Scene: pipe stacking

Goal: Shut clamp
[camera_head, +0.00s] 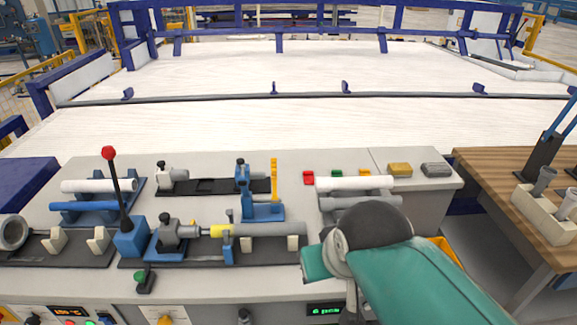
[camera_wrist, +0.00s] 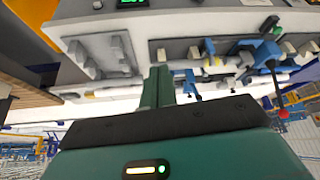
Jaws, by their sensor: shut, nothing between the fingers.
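My gripper (camera_head: 308,262) is shut and empty, low over the front right of the bench, just right of the grey pipe (camera_head: 268,229). In the wrist view its fingers (camera_wrist: 158,75) are together, pointing at the bench. The grey pipe lies on a dark fixture base, with a yellow band at its left end meeting a grey metal fitting (camera_head: 176,232). A blue clamp part (camera_head: 228,249) stands at this pipe. A black lever with a red knob (camera_head: 108,153) stands upright on a blue block at left. A blue bracket with a yellow upright handle (camera_head: 274,180) stands behind. I cannot tell whether the clamp is open.
A white pipe (camera_head: 355,183) and another grey pipe lie on a rack behind my gripper. Another white pipe (camera_head: 98,186) and a blue pipe (camera_head: 85,206) lie at left. A wooden table (camera_head: 520,190) stands at right. Yellow and grey blocks sit at the back right.

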